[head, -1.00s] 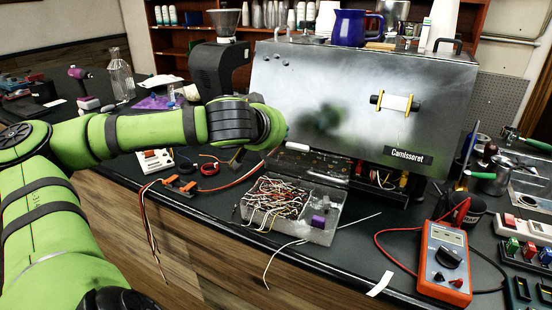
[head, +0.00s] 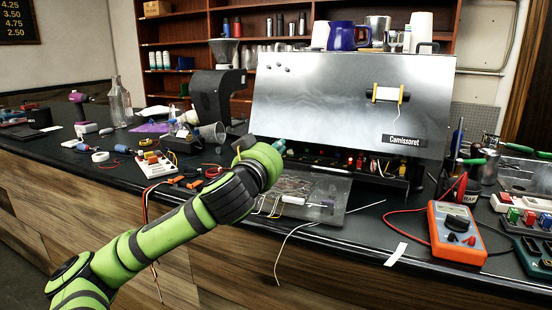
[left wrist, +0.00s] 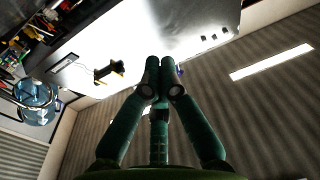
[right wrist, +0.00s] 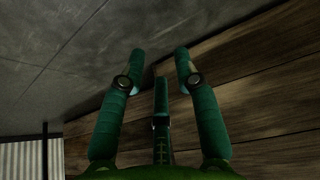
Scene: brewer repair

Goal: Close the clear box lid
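The clear box (head: 330,214) sits near the counter's front edge in the head view. Its clear lid (head: 325,186) lies down over it, with a white piece (head: 293,200) at the lid's front. Wires show dimly inside; whether the lid is fully seated I cannot tell. My left gripper (head: 279,146) is above and behind the box, partly hidden by my forearm. In the left wrist view its fingers (left wrist: 162,78) are together with nothing between them. My right gripper (right wrist: 158,65) is open and empty, seen only in the right wrist view beside wood panelling.
The brewer's raised metal panel (head: 350,105) stands behind the box. An orange multimeter (head: 456,233) with red leads is at right. A loose white wire (head: 285,250) hangs over the front edge. Small tools and parts (head: 150,160) crowd the counter at left.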

